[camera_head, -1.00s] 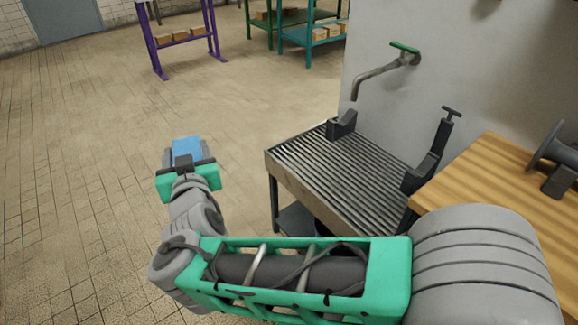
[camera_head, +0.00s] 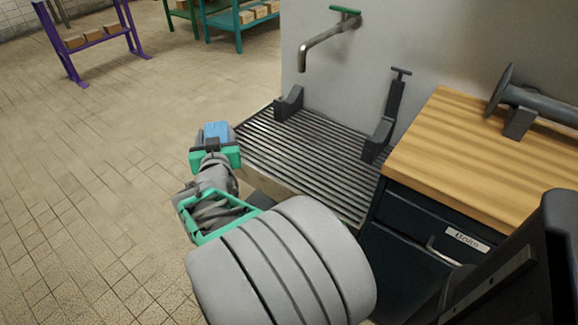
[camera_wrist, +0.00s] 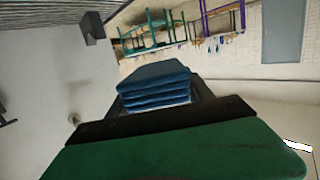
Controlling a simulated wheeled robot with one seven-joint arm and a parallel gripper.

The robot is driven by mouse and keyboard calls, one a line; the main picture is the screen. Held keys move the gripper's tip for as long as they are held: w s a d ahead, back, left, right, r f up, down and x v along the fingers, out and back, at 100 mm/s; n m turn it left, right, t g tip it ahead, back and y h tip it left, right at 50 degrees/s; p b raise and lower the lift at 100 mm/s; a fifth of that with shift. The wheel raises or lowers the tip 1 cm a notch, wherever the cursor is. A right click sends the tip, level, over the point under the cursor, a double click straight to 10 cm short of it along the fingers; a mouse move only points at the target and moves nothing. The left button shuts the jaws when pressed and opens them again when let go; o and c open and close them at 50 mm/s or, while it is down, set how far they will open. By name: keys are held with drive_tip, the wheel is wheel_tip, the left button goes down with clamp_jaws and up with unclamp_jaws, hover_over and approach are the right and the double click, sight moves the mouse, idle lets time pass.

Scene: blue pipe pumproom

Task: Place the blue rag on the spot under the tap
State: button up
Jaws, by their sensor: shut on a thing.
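The blue rag (camera_head: 216,132) is held in my gripper (camera_head: 215,143), at the left edge of the slatted drain table. In the wrist view it is a folded stack of blue layers (camera_wrist: 156,84) beyond the dark gripper bar. My gripper is shut on it; the fingertips are mostly hidden by the wrist housing. The tap (camera_head: 328,40), a grey bent pipe with a green handle, comes out of the wall above the grated table top (camera_head: 305,150). Its spout points down over the back left part of the grate. No marked spot is clearly visible there.
Two dark brackets stand on the grate, one at the back left (camera_head: 289,103) and one at the right (camera_head: 380,135). A wooden-topped cabinet (camera_head: 470,150) adjoins the grate on the right. Purple (camera_head: 98,45) and teal (camera_head: 240,25) shelves stand far back. The floor at left is open.

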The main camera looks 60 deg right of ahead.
drive_tip(key=s+d+f+m+g+h+b, duration=0.2)
drive_tip(key=s+d+f+m+g, duration=0.15)
drive_tip(key=s+d, duration=0.55)
drive_tip(key=s+d+f+m+g+h+b, duration=0.1)
drive_tip(key=s+d+f+m+g, duration=0.25)
drive_tip(key=s, duration=0.95)
drive_tip(key=n+b, duration=0.2)
drive_tip(key=b, duration=0.5)
hover_over(299, 160)
drive_tip(key=shift+t, duration=0.3)
wheel_tip(299, 160, down, 11)
drive_tip(key=shift+a+r, duration=0.1)
drive_tip(key=shift+r, duration=0.1)
wheel_tip(299, 160, down, 3)
drive_tip(key=shift+f+b, duration=0.15)
drive_tip(key=shift+b, duration=0.65)
drive_tip(key=shift+h, duration=0.3)
drive_tip(key=o, duration=1.5)
